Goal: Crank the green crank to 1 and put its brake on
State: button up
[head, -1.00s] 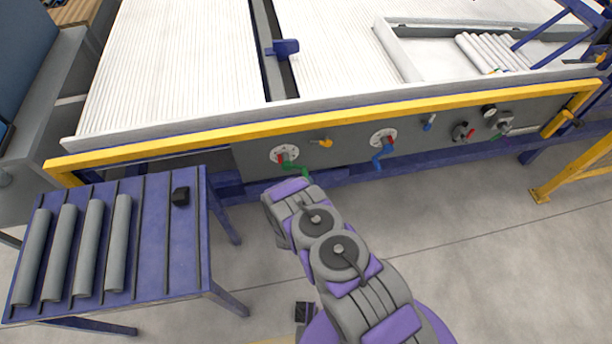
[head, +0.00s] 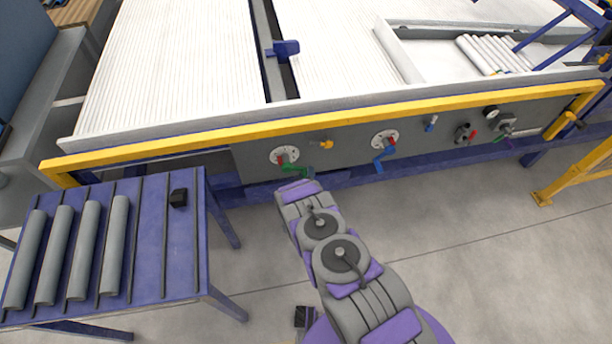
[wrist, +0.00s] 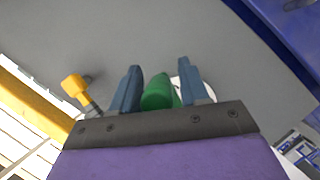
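The green crank (head: 293,168) sits on the grey panel below its white round dial (head: 284,154), with a small red part (head: 282,159) at the dial. Its handle points right and down toward my gripper (head: 311,174). In the wrist view, the green handle (wrist: 158,93) lies between the two blue-grey fingers of my gripper (wrist: 160,72). The fingers stand apart, and a strip of white dial (wrist: 178,85) shows between the handle and the right finger. The dial's numbers are too small to read.
A yellow handle (head: 326,145) is just right of the green crank. A blue crank (head: 379,160) with its own dial is further right. A yellow rail (head: 220,132) runs above the panel. A blue table (head: 150,255) with grey pipes stands at the left.

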grip_shut()
jog(key=shift+d+r, duration=0.1)
dwell(0.5)
